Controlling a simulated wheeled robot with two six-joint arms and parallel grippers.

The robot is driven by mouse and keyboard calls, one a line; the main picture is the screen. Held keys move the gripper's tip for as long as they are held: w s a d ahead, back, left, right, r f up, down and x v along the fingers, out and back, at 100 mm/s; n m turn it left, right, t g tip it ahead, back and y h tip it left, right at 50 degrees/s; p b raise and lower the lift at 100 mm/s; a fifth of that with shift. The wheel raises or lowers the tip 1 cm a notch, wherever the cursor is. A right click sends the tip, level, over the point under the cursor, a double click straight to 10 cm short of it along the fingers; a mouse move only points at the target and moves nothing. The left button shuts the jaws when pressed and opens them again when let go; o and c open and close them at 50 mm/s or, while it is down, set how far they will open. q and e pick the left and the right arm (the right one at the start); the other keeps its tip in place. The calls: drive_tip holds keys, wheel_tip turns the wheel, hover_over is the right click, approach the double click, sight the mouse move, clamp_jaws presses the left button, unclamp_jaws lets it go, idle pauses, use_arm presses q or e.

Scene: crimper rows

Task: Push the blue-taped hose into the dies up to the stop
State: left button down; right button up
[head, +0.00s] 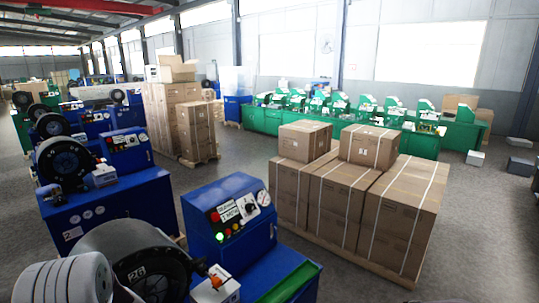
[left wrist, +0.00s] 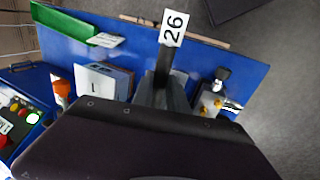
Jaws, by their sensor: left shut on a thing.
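My left arm's white link fills the lower left corner of the head view, beside the crimper's round black head (head: 160,262). The number 26 shows there. In the left wrist view my left gripper (left wrist: 163,92) appears as a grey wedge, shut on a dark, hose-like length (left wrist: 165,62). A white tag marked 26 (left wrist: 173,28) is at its far end. A large dark body covers the bottom of that view and hides what lies below. I cannot make out blue tape, the dies' opening or the stop. My right gripper is in neither view.
A blue control console (head: 230,215) with lit buttons stands right of the crimper. A white box (left wrist: 97,82), an orange-capped bottle (left wrist: 62,92) and a green tray (left wrist: 70,25) are on the blue bench (left wrist: 130,45). Stacked cartons (head: 345,195) stand farther right.

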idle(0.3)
use_arm(q)
drive_tip(key=shift+w+a+p, duration=0.3)
drive_tip(key=shift+w+a, duration=0.1)
drive_tip(key=shift+a, duration=0.05)
unclamp_jaws()
idle(0.6)
idle(0.3)
